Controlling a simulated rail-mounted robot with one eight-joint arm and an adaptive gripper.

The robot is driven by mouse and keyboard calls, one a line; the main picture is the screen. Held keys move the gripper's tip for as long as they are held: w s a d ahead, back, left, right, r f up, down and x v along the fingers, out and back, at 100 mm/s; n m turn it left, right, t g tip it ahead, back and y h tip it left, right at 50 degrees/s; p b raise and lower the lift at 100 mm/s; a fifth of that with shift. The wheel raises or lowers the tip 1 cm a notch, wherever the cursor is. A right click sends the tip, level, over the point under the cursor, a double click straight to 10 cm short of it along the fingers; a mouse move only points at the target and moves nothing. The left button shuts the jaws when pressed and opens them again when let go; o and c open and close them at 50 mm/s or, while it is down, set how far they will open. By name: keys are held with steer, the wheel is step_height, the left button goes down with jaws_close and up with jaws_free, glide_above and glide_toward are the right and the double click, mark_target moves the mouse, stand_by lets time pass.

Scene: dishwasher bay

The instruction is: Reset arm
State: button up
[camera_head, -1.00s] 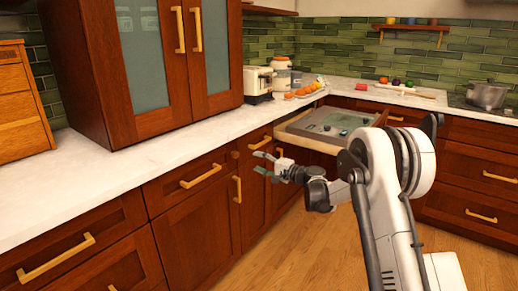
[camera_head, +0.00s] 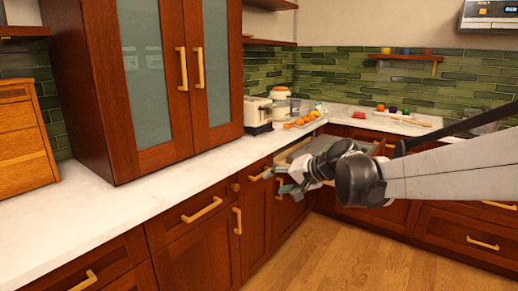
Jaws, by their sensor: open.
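My gripper (camera_head: 279,181) is open and appears empty, in front of the lower cabinets near the middle of the view. My white and dark arm reaches in from the right edge to it. The open drawer (camera_head: 290,153) stands behind the gripper and arm, and they hide most of it and its contents. I cannot tell whether the gripper touches the drawer.
A white toaster (camera_head: 258,115) and a tray of oranges (camera_head: 303,122) stand on the counter (camera_head: 190,148) near the corner. A tall glass-door cabinet (camera_head: 95,90) stands on the left counter. The wooden floor (camera_head: 330,250) is clear.

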steer(key=s+d+n+h+p, duration=0.1)
steer(key=s+d, duration=0.3)
steer(key=s, duration=0.7)
steer(key=s+d+n+h+p, duration=0.1)
steer(key=s+d+h+p, duration=0.2)
steer(key=s, duration=0.8)
steer(key=s+d+n+h+p, duration=0.1)
steer(key=s+d+h+p, duration=0.1)
steer(key=s+d+h, duration=0.2)
steer(key=s+d, duration=0.3)
steer(key=s, duration=0.5)
steer(key=shift+d+f+g, duration=0.25)
steer(key=shift+f+g, duration=0.05)
steer(key=shift+g, duration=0.1)
